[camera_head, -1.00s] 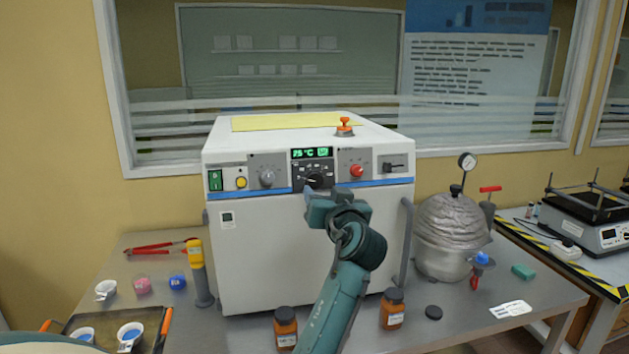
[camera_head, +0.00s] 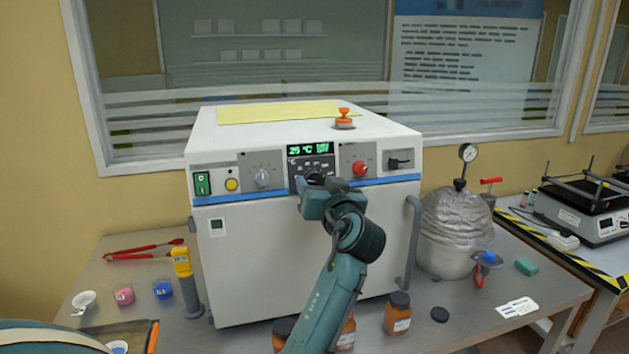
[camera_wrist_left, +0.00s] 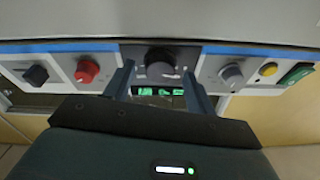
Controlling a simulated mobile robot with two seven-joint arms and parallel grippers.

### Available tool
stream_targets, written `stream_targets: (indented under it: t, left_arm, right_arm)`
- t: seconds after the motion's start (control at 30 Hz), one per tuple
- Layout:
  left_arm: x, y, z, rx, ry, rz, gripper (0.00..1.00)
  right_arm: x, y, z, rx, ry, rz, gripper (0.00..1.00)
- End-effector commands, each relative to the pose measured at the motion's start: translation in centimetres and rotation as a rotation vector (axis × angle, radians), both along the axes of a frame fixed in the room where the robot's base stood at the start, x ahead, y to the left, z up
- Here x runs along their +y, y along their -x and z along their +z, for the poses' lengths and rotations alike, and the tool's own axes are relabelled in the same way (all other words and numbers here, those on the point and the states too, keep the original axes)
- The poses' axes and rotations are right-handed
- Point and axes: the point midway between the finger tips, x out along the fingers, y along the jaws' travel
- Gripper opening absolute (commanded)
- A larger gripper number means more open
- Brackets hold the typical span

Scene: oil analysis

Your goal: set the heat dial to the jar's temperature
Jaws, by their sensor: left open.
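The heat dial is a black knob (camera_head: 316,178) on the front panel of a white oven (camera_head: 270,260), below a green-lit display (camera_head: 310,149) that seems to read 25 °C. In the head view my left gripper (camera_head: 313,186) is at the panel and partly hides the dial. In the left wrist view the dial (camera_wrist_left: 160,66) sits between the two open fingers (camera_wrist_left: 159,84); whether they touch it I cannot tell. My right gripper is not in view.
A red knob (camera_head: 360,169), a grey knob (camera_head: 263,177) and a green switch (camera_head: 202,183) flank the dial. A yellow-headed handheld device (camera_head: 183,264) stands left of the oven. A foil-wrapped pot with a gauge (camera_head: 456,230) stands to the right.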

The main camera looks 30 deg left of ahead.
Motion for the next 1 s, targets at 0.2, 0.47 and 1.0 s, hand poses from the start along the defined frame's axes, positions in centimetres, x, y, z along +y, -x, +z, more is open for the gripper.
stream_targets:
  t: [0.2,0.47,1.0]
  left_arm:
    - [-0.23,0.09,-0.02,0.001,0.001,0.001,0.56]
    - [-0.25,0.11,-0.03,0.001,0.001,0.001,0.56]
    - [-0.23,0.1,-0.01,0.0,0.0,0.001,0.16]
  right_arm:
    - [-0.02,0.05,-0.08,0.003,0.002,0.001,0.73]
    - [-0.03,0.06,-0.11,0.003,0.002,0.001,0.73]
    - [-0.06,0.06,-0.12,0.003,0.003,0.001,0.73]
